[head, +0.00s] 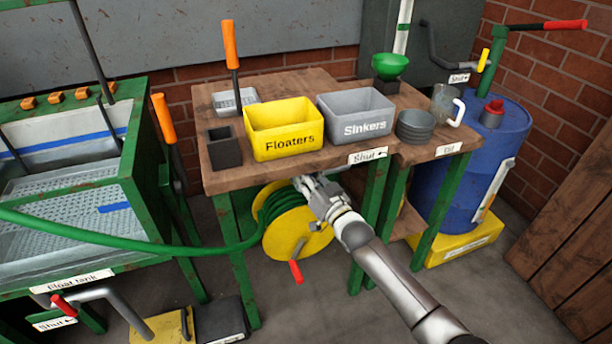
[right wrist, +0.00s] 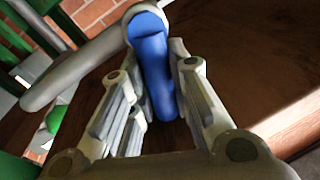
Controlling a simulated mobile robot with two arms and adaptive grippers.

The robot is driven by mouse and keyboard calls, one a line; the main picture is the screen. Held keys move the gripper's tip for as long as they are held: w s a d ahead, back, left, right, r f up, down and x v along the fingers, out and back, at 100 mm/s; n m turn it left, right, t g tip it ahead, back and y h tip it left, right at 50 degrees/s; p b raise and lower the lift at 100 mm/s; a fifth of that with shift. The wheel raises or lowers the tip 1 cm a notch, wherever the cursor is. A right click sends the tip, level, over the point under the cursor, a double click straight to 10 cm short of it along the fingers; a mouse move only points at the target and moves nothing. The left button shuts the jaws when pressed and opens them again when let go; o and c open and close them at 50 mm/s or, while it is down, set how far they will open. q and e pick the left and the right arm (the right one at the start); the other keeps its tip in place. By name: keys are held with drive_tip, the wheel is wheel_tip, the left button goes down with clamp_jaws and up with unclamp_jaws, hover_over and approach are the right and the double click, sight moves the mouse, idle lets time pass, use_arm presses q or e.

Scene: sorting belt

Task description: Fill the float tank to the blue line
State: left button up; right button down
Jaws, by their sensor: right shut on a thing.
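The float tank (head: 140,140), a green frame with pale inside walls, stands at the left. A blue line (head: 60,143) runs along its inner wall above a perforated floor; I cannot tell the water level. A green hose (head: 140,240) runs from the yellow reel (head: 285,243) to the tank. My right gripper (head: 312,188) is below the bench edge at the reel, under a "Shut" label (head: 367,156). In the right wrist view, my right gripper (right wrist: 157,100) is shut on a blue handle (right wrist: 152,62) joined to a grey pipe (right wrist: 90,65). My left gripper is out of view.
The wooden bench (head: 300,86) holds a yellow Floaters bin (head: 283,140), a grey Sinkers bin (head: 355,112), grey plates (head: 415,128) and a jug (head: 443,104). A blue drum (head: 470,150) stands at right. A red-handled lever (head: 64,306) marked "Shut" sits below the tank.

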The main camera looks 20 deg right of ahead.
drive_tip(key=c, duration=1.4)
unclamp_jaws()
drive_tip(key=shift+s+a+f, duration=0.1)
drive_tip(key=shift+s+f, duration=0.05)
drive_tip(key=shift+f, duration=0.15)
drive_tip(key=shift+c, duration=0.2)
drive_tip(key=shift+o, duration=0.6)
drive_tip(key=shift+r, duration=0.1)
drive_tip(key=r+v, duration=0.1)
drive_tip(key=v, duration=1)
drive_tip(key=shift+s+f, duration=0.4)
drive_tip(key=shift+f, duration=0.1)
